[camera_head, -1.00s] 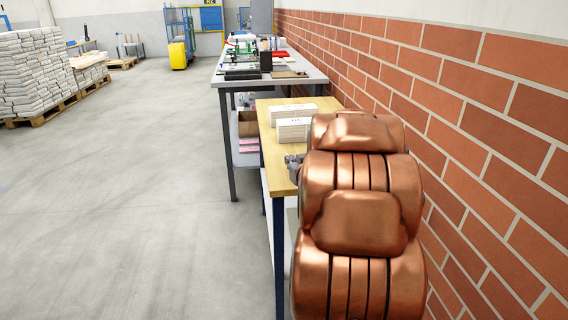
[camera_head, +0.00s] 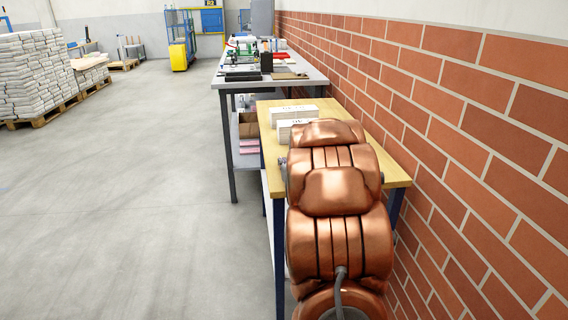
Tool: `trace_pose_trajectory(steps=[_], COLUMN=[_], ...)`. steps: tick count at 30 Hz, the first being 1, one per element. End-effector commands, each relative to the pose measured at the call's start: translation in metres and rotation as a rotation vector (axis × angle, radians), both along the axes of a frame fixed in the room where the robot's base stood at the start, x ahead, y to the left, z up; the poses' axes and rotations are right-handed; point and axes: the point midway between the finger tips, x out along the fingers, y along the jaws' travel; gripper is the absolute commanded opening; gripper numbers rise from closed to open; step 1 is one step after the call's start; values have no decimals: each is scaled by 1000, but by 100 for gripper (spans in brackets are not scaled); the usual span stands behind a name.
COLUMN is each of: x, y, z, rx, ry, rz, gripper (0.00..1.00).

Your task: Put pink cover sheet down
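Pink sheets (camera_head: 247,147) lie on the lower shelf of the grey table, small and partly hidden; I cannot tell whether one is the cover sheet. Two white paper stacks with dark print stand on the wooden table: a far stack (camera_head: 294,114) and a near stack (camera_head: 284,131), the near one partly covered by my copper arm. Only a small grey bit of my gripper (camera_head: 283,164) shows at the left edge of my arm, over the wooden table. Its fingers, and anything in them, are hidden behind my arm.
The wooden table (camera_head: 391,171) stands against the brick wall on the right. Beyond it, the grey table (camera_head: 312,76) holds a black box and other items. A cardboard box (camera_head: 248,126) sits on its lower shelf. The floor at left is clear up to the pallets of stacked bundles (camera_head: 36,75).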

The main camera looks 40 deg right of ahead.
Motion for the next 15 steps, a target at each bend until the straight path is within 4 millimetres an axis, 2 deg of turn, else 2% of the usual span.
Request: trace_pose_trajectory(steps=[12, 15], x=[0, 0], y=[0, 0], z=[-4, -3], rx=[-2, -2], ry=[-1, -1], rz=[0, 0], gripper=[0, 13])
